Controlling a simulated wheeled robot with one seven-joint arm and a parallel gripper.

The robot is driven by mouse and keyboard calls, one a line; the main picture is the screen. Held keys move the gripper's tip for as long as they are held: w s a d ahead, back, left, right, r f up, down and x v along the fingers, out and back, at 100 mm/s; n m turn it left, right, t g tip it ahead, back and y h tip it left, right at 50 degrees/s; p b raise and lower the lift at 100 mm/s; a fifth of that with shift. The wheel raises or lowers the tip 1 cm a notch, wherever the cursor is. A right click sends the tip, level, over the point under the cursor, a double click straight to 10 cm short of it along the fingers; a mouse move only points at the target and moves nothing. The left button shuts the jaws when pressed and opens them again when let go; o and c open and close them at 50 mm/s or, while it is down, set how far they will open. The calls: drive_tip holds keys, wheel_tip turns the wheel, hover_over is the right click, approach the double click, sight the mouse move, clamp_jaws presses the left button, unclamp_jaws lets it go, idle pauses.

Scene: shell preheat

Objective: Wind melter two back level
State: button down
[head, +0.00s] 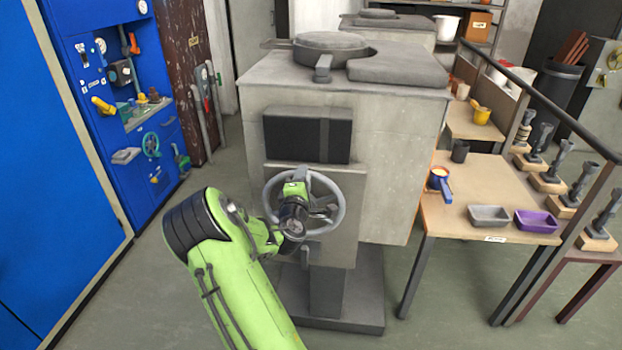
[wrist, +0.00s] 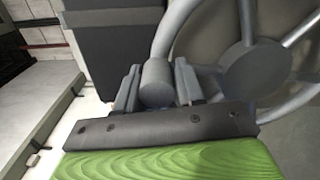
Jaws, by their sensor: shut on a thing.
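In the wrist view my gripper (wrist: 157,90) is shut on the wheel's round grey handle (wrist: 157,78), one finger on each side. My wrist hides part of the wheel in the head view.
A second grey melter (head: 390,32) stands behind. A blue tool cabinet (head: 85,50) is at the left. A wooden table (head: 465,230) with a grey mould (head: 489,216) and a purple mould (head: 536,220) stands close on the right, beside a dark railing (head: 545,97). Floor is clear at the left.

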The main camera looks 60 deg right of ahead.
drive_tip(key=shift+w+a+r+n, duration=0.15)
drive_tip(key=shift+w+r+n, duration=0.2)
drive_tip(key=shift+n, duration=0.25)
drive_tip(key=c, duration=0.8)
unclamp_jaws()
drive_tip(key=shift+w, duration=0.1)
drive_tip(key=shift+f, duration=0.15)
drive_tip(key=shift+a, duration=0.1)
drive_tip(key=shift+a+f, duration=0.15)
drive_tip(key=shift+a, duration=0.1)
drive_tip(key=b+v, duration=0.9)
drive_tip(key=v, duration=0.6)
drive_tip(key=shift+a+b, duration=0.1)
drive_tip(key=shift+b, duration=0.25)
